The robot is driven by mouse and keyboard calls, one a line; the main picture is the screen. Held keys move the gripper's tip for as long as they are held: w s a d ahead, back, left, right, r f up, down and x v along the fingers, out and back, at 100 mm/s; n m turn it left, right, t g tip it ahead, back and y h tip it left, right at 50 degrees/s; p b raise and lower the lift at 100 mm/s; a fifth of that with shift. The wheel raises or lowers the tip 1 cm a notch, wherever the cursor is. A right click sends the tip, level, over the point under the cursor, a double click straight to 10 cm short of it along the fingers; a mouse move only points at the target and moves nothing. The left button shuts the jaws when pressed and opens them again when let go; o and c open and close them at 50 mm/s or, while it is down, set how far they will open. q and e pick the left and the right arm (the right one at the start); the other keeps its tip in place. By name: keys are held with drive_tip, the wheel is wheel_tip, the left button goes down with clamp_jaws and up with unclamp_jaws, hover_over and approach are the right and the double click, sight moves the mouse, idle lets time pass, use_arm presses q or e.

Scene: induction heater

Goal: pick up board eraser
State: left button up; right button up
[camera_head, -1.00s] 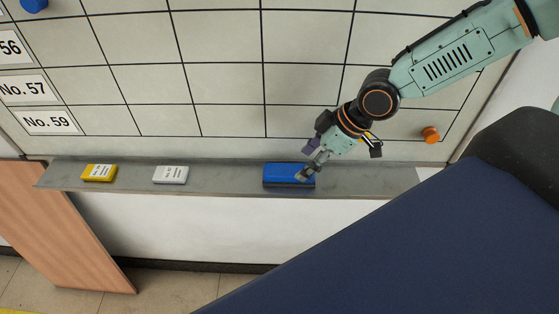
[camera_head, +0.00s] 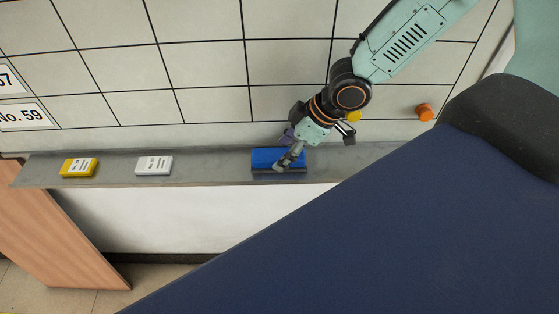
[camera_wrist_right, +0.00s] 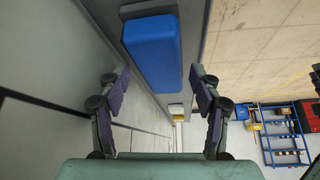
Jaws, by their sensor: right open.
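The board eraser (camera_head: 262,158) is a blue block lying on the grey ledge under the whiteboard in the head view. It also shows in the right wrist view (camera_wrist_right: 152,50), ahead of and between the fingers. My right gripper (camera_head: 287,156) is in front of the eraser in the head view and covers part of its right half. In the right wrist view my right gripper (camera_wrist_right: 160,88) has its fingers spread wide with nothing held between them. I cannot tell whether a finger touches the eraser. My left gripper is not in view.
The ledge (camera_head: 217,168) also holds a white box (camera_head: 154,166) and a yellow box (camera_head: 79,168) to the left, well apart from the eraser. The gridded whiteboard (camera_head: 210,70) rises behind it. An orange magnet (camera_head: 425,112) sits on the board at right.

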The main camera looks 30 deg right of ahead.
sight(280, 154)
drive_tip(key=shift+a+f, duration=0.2)
drive_tip(key=shift+f, duration=0.45)
drive_tip(key=shift+w+a+f, duration=0.35)
drive_tip(key=shift+w+a, duration=0.05)
drive_tip(key=shift+a, duration=0.2)
drive_tip(key=shift+w+d, duration=0.1)
drive_tip(key=shift+d, duration=0.25)
drive_tip(key=shift+s, duration=0.2)
drive_tip(key=shift+a+b, duration=0.2)
drive_tip(key=shift+b, duration=0.1)
drive_tip(key=shift+a+f, duration=0.1)
drive_tip(key=shift+w+f, duration=0.2)
drive_tip(key=shift+d, duration=0.25)
